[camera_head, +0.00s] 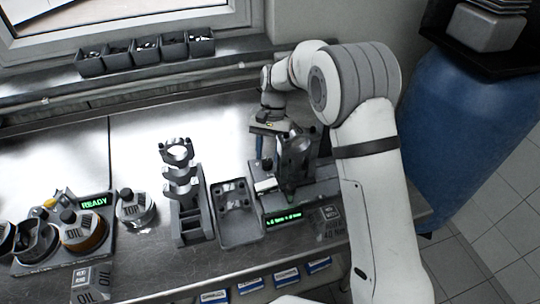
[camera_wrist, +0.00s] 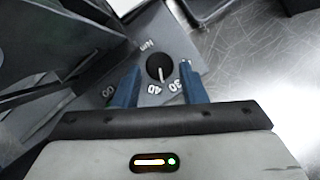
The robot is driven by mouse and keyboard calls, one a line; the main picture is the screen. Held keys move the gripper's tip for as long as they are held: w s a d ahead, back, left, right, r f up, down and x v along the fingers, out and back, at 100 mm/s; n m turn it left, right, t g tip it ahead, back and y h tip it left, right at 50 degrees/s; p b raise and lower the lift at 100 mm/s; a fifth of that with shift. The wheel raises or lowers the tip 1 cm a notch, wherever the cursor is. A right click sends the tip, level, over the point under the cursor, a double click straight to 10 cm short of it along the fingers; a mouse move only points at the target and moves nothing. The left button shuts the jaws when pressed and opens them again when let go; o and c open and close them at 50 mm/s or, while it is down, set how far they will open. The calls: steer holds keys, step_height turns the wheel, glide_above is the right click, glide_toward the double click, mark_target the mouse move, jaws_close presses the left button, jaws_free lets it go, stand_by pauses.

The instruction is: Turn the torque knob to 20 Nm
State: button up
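The torque knob (camera_wrist: 159,67) is a round black dial on a grey panel in the wrist view. Its white pointer line points down, towards the gap between the 40 and 30 marks and nearer the 40. "Nm" is printed above left of it. A mark by the right finger is partly covered, and I cannot read a 20. My gripper (camera_wrist: 160,70) is open, with one blue finger on each side of the knob and visible gaps between.
The station's green display (camera_head: 284,217) is too small to read. A grey tray (camera_head: 238,232) and an upright holder with metal parts (camera_head: 190,228) stand left of it. Dark plates (camera_wrist: 55,60) rise close to the left finger. Bare metal bench (camera_head: 130,150) lies at the back left.

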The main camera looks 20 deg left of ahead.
steer(key=shift+x, duration=0.75)
